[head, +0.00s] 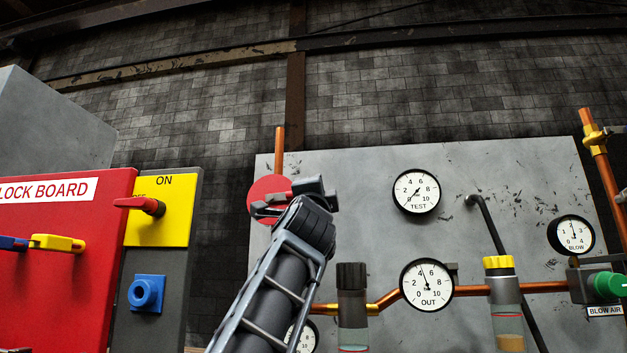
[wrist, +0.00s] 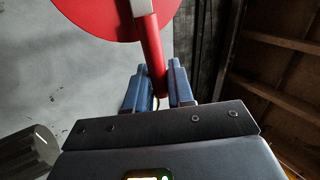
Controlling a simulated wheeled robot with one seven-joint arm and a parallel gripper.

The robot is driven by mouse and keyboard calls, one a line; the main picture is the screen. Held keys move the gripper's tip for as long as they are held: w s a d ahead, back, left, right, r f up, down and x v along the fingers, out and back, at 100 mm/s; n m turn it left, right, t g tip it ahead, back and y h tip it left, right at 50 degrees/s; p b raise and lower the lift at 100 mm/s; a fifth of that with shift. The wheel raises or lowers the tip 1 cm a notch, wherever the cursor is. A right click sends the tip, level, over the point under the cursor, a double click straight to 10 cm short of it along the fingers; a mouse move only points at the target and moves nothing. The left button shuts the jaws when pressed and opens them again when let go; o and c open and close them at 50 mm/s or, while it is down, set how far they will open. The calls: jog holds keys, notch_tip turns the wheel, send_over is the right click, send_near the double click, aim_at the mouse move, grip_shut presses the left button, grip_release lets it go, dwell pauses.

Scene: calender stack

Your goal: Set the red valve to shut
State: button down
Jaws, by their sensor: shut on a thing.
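The red valve shows in the head view as a round red disc (head: 262,190) with a red lever, on a copper pipe at the grey panel's left edge. In the wrist view, the disc (wrist: 95,15) fills the top, and the red lever (wrist: 150,50) runs down from it, with a pale strip near its top. My gripper (wrist: 157,88) has its two blue-grey fingers on either side of the lever's end and is shut on it. In the head view, my gripper (head: 281,204) covers part of the disc and lever. Any shut marking is not readable.
Gauges (head: 417,192), jars and copper pipes fill the panel to the right. A grey cylinder (wrist: 25,152) shows low left in the wrist view.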

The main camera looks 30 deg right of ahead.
jog(key=shift+f+m+g+h, duration=0.5)
jog(key=shift+m+h, duration=0.2)
jog(key=shift+m, duration=0.3)
jog(key=c, duration=1.1)
grip_release()
jog(key=shift+v, duration=3.9)
